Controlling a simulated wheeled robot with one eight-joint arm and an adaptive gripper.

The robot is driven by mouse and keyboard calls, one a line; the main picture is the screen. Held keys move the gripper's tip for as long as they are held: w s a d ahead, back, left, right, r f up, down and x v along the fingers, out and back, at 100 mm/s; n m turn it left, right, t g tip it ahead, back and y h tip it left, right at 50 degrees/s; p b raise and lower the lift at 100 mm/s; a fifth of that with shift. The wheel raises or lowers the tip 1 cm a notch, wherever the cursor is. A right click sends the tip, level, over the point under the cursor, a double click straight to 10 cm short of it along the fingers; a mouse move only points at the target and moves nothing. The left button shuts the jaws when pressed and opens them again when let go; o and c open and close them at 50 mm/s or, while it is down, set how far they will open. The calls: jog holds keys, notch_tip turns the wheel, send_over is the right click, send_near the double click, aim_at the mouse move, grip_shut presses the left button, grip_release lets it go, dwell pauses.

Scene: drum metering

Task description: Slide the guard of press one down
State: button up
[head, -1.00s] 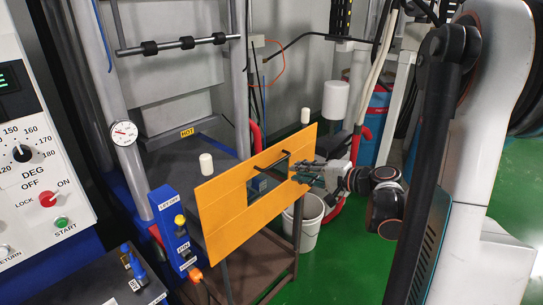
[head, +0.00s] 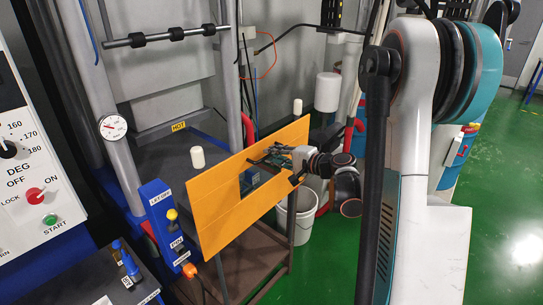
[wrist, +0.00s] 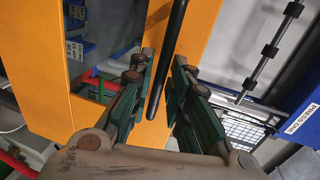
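The guard (head: 225,205) of the press is an orange panel with a rectangular opening and a black bar handle. It stands upright in front of the press bed. In the wrist view the orange guard (wrist: 35,40) fills the left and middle, and the black handle bar (wrist: 172,35) runs down between my fingers. My gripper (head: 265,157) is at the guard's opening, by the handle. In the wrist view my gripper (wrist: 162,68) is open, with one finger on each side of the bar. A gap shows on both sides; contact is not visible. A white PRESS ONE label (wrist: 300,118) shows at the right.
A blue button box (head: 165,225) stands left of the guard, beside a gauge (head: 113,127). A HOT label (head: 178,126) marks the press bed. White posts (head: 197,157) stand behind the guard. A white bucket (head: 298,222) is below right. Green floor is clear at right.

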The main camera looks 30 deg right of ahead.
jog(key=shift+x, duration=0.75)
jog(key=shift+c, duration=0.4)
grip_shut()
